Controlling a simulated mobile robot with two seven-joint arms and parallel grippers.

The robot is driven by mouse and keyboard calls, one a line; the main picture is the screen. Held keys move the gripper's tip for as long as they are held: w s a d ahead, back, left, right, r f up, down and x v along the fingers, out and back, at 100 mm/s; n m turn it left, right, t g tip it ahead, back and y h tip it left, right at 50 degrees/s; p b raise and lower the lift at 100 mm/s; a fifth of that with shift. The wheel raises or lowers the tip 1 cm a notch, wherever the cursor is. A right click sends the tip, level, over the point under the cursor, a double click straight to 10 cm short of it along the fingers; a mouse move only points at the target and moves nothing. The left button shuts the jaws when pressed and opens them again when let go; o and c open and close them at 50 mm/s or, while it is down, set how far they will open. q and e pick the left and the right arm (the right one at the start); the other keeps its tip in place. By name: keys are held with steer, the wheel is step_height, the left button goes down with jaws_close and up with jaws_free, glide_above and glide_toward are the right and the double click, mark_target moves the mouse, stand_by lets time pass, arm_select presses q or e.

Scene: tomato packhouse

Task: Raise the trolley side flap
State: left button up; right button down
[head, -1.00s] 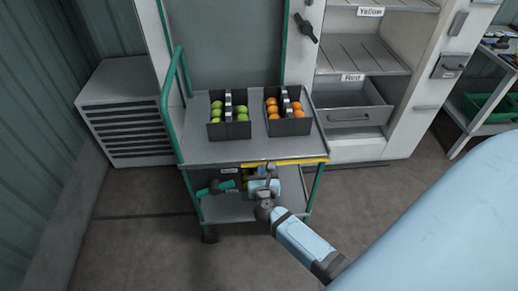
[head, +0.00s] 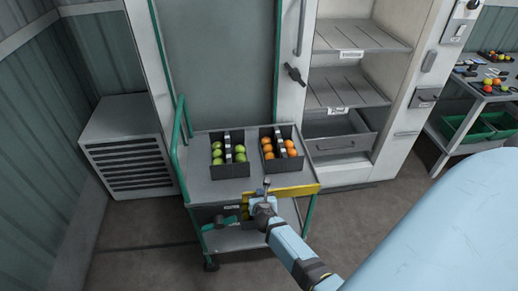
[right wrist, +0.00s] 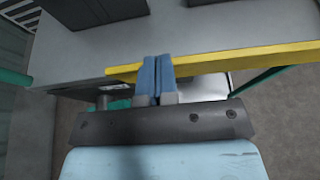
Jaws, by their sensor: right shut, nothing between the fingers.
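The trolley (head: 222,190) stands in front of the cabinet, with a grey top and green posts. Its yellow side flap (head: 298,190) runs along the near edge of the top; a broad yellow face shows. My right gripper (head: 266,187) is at the left part of this flap, its fingers shut and empty. In the right wrist view the blue fingertips (right wrist: 155,72) overlap the yellow flap (right wrist: 240,60); whether they touch it I cannot tell. My left gripper is not in view.
Two dark crates stand on the trolley top, one with green tomatoes (head: 217,155), one with orange ones (head: 268,150). A teal and dark object (head: 222,221) is on the lower shelf. A louvred grey box (head: 125,150) stands left. Floor (head: 150,245) is clear at left.

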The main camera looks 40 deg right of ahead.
steer(key=shift+w+d+r, duration=0.1)
steer(key=shift+w+d, duration=0.1)
steer(key=shift+w, duration=0.1)
steer(key=shift+r, duration=0.15)
stand_by(0.4)
step_height(320, 180, up, 20)
steer(key=p, duration=0.4)
steer(key=shift+p, duration=0.3)
